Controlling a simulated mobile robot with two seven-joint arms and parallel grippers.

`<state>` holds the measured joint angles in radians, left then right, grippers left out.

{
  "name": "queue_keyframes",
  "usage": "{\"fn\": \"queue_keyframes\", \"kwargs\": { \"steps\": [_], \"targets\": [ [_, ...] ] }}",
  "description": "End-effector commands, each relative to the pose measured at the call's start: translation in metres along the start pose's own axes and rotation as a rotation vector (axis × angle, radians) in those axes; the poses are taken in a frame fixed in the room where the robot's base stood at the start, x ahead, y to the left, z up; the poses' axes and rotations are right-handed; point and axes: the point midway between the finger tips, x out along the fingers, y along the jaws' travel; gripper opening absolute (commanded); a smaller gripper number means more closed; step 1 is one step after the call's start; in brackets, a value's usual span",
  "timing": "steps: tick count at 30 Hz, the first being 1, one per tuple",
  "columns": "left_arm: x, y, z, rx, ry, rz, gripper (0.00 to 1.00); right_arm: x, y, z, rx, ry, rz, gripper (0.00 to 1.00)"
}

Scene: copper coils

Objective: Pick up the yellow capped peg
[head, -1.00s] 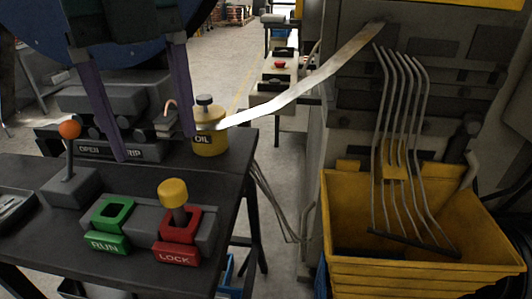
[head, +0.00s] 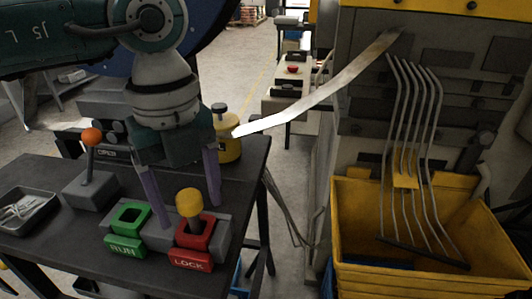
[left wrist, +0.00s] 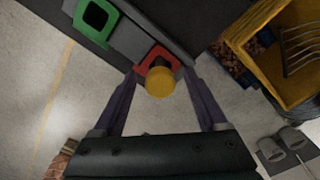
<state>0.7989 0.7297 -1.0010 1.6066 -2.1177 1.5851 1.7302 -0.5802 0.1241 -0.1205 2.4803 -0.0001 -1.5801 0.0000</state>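The yellow capped peg (head: 189,203) stands upright in the red LOCK socket (head: 192,257) on the grey block at the table's front. Its round cap also shows in the left wrist view (left wrist: 160,82), with the red socket (left wrist: 157,56) behind it. The green RUN socket (head: 126,245) to its left is empty. My left gripper (head: 191,216) is open, its two purple fingers pointing down. In the left wrist view the cap appears between the fingers (left wrist: 162,72), with a gap on each side. I cannot tell exactly how far the fingertips are from the peg. My right gripper is not in view.
An orange-knobbed lever (head: 91,140) stands left of the sockets, with a dark tray (head: 28,213) farther left. A yellow oil can (head: 228,145) is behind, near the right table edge. A yellow bin (head: 430,272) and copper-coil machine stand to the right.

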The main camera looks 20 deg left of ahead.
Motion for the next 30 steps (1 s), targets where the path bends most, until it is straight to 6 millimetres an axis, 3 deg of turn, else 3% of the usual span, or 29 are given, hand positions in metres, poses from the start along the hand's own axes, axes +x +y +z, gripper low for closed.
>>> {"fn": "queue_keyframes", "kwargs": {
  "steps": [2,19,30],
  "targets": [
    [-0.0002,-0.0001,0.0000,0.000,0.000,0.000,0.66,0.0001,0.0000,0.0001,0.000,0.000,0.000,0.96],
    [-0.0006,-0.0002,-0.0001,0.000,0.000,-0.001,0.01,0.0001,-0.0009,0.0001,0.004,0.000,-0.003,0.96],
    [-0.0010,-0.0003,0.0000,0.000,0.000,-0.001,0.00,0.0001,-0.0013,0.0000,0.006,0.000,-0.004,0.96]
  ]
}}
